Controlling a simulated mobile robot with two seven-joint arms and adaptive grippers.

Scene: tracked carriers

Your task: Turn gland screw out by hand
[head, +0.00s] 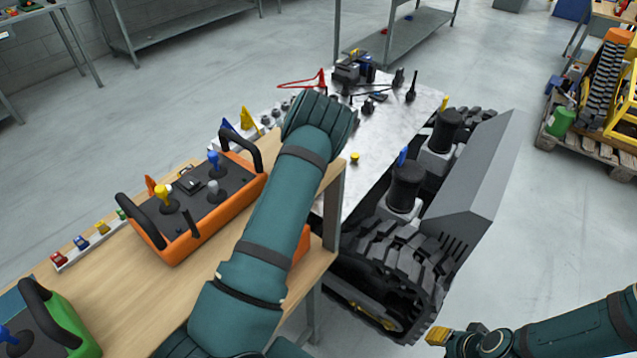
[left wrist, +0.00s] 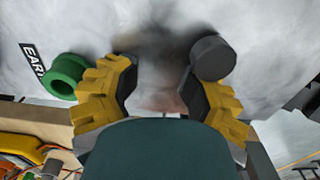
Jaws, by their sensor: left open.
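No part can be picked out with certainty as the gland screw. In the left wrist view my left gripper (left wrist: 163,82) is open, its yellow-padded fingers apart above a pale surface. A blurred grey and brownish patch lies between them. A dark grey round cap (left wrist: 212,58) is by the right finger, and a green ring (left wrist: 66,76) is by the left finger. In the head view my left arm hides its own gripper over the light metal table. My right gripper (head: 440,336) is low at the right with a yellow fingertip showing; its opening is unclear.
An orange control box (head: 190,235) with joysticks stands on the wooden bench (head: 150,300). A tracked carrier (head: 385,270) stands beside the light table (head: 375,150), which holds dark tools and a small yellow part (head: 354,158). An "EAR..." label (left wrist: 33,60) is near the ring.

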